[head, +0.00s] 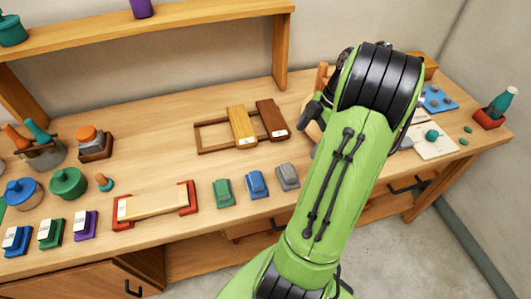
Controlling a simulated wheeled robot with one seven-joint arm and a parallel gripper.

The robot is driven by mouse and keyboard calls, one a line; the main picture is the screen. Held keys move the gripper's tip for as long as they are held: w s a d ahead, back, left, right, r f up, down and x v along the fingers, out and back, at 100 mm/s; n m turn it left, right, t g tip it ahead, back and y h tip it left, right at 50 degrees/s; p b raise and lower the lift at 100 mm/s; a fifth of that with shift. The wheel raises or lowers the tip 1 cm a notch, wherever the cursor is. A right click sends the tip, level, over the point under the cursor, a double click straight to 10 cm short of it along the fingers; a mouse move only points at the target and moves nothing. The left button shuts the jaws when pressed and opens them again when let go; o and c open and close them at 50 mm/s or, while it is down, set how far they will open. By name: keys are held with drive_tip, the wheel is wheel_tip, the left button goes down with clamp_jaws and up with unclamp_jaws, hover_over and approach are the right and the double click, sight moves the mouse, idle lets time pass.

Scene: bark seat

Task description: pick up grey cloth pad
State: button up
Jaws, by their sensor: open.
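The grey cloth pad (288,177) lies on the workbench near its front edge. It is the rightmost of a row of three small pads, beside a blue pad (257,184) and a green pad (224,193). My green arm rises just to the right of the grey pad and bends over at the top. The grey pad lies apart from the visible part of the arm.
A wooden block in a red-ended holder (155,204) lies left of the pads. A wooden frame with two blocks (240,128) lies behind them. Pots and labelled blocks crowd the left. A white sheet (436,144) and a red box (489,118) are at the right. A shelf (160,30) spans the back.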

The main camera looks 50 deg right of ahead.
sight(290, 170)
drive_tip(key=b+x, duration=0.1)
drive_tip(key=x, duration=0.4)
drive_tip(key=b+x, duration=0.2)
drive_tip(key=x, duration=0.3)
drive_tip(key=d+b+x, duration=0.1)
drive_tip(key=x, duration=0.5)
drive_tip(key=shift+s+f+b, duration=0.1)
drive_tip(key=shift+f+b, duration=0.1)
drive_tip(key=shift+b, duration=0.1)
drive_tip(key=c, duration=0.8)
wheel_tip(290, 170, up, 10)
drive_tip(key=shift+r+p, duration=0.1)
drive_tip(key=shift+p, duration=1.15)
